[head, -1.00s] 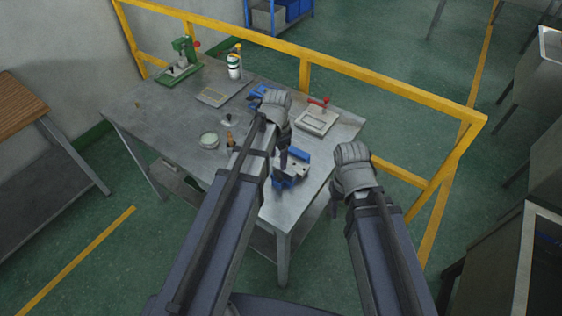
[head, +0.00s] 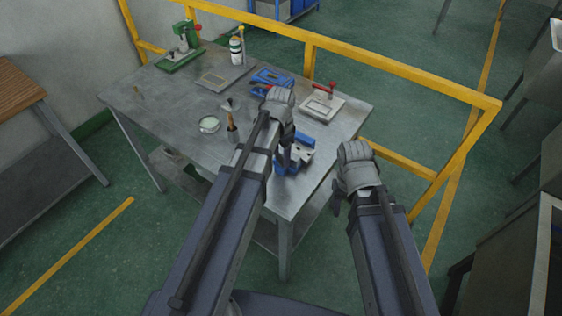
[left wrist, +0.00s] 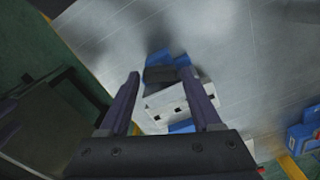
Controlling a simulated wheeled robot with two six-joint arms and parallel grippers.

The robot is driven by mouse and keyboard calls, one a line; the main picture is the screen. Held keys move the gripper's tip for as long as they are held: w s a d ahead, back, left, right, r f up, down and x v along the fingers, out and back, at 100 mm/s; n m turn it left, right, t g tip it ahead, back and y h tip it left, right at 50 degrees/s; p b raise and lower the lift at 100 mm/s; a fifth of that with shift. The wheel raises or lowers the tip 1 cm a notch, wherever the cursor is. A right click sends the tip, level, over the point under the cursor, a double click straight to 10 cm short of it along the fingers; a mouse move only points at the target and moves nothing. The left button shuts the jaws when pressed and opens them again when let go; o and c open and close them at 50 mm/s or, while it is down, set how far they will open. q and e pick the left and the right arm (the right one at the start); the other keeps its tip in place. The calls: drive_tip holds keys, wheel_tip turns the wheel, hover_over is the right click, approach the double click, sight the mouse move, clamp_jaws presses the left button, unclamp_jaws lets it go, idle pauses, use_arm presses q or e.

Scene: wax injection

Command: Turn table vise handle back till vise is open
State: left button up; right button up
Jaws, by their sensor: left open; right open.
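The table vise (head: 305,154) is blue with pale grey blocks and sits near the front right corner of the metal table. My left gripper (head: 288,158) is open, just above its left side and partly covering it. In the left wrist view the vise (left wrist: 182,103) shows beyond and between my open left fingers (left wrist: 162,82), with a dark block between blue parts at its far end. I cannot make out the vise handle in either view. No grip on the vise shows. My right gripper (head: 338,203) is open and empty, off the table's right edge.
On the table (head: 185,100) are a green press (head: 182,48), a white bottle (head: 236,50), a round dish (head: 209,124), a brown-handled tool (head: 232,132), a blue tool (head: 272,78) and a frame with a red handle (head: 321,106). A yellow railing (head: 395,75) runs behind.

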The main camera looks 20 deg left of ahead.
use_arm(q)
drive_tip(key=shift+f, duration=0.25)
